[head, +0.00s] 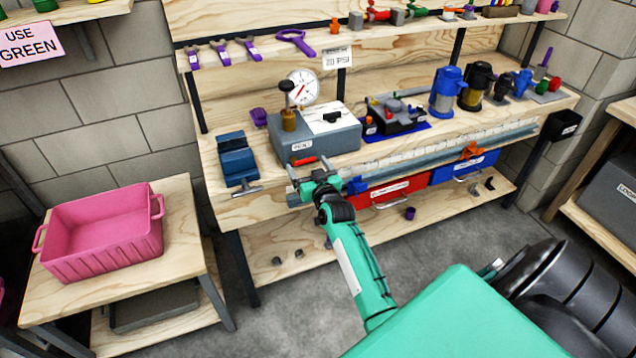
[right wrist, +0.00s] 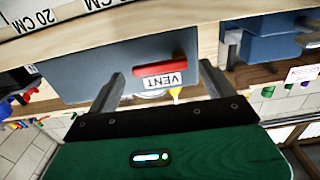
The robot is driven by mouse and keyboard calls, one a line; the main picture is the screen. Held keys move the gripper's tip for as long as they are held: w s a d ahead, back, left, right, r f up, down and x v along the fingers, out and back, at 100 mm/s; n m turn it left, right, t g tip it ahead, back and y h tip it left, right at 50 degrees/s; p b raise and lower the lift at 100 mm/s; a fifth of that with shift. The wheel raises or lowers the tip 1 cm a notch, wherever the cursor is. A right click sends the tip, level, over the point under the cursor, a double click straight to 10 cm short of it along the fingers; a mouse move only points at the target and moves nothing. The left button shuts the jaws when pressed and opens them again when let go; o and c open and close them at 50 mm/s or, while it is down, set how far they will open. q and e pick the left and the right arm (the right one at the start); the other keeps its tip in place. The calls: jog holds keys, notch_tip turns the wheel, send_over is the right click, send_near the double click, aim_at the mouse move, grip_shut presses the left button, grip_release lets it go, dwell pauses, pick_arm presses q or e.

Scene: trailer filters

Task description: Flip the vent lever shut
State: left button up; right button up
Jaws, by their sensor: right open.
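The vent lever (head: 304,161) is a short red bar on the front of a grey box (head: 345,137), beside a label reading VENT. In the right wrist view the lever (right wrist: 166,66) lies roughly level beside the label (right wrist: 162,82), and the picture is upside down. My right gripper (head: 313,177) is open just in front of the lever. In the right wrist view its fingers (right wrist: 161,72) stand apart, either side of the lever and label. I cannot tell whether they touch anything. My left gripper is not in view.
A dial gauge (head: 302,87) stands above the grey box. A blue vise (head: 238,159) sits to its left on the bench, and a black device (head: 396,115) to its right. Red (head: 388,192) and blue bins (head: 464,167) hang below. A pink crate (head: 105,238) stands on the left table.

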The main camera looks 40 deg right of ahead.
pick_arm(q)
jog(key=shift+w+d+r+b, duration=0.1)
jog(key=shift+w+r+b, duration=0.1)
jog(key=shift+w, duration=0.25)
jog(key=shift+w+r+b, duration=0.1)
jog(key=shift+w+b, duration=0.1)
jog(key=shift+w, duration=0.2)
pick_arm(e)
jog(key=v, duration=1.3)
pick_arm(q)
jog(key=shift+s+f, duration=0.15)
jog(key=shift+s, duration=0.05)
pick_arm(e)
jog(key=shift+w, duration=0.1)
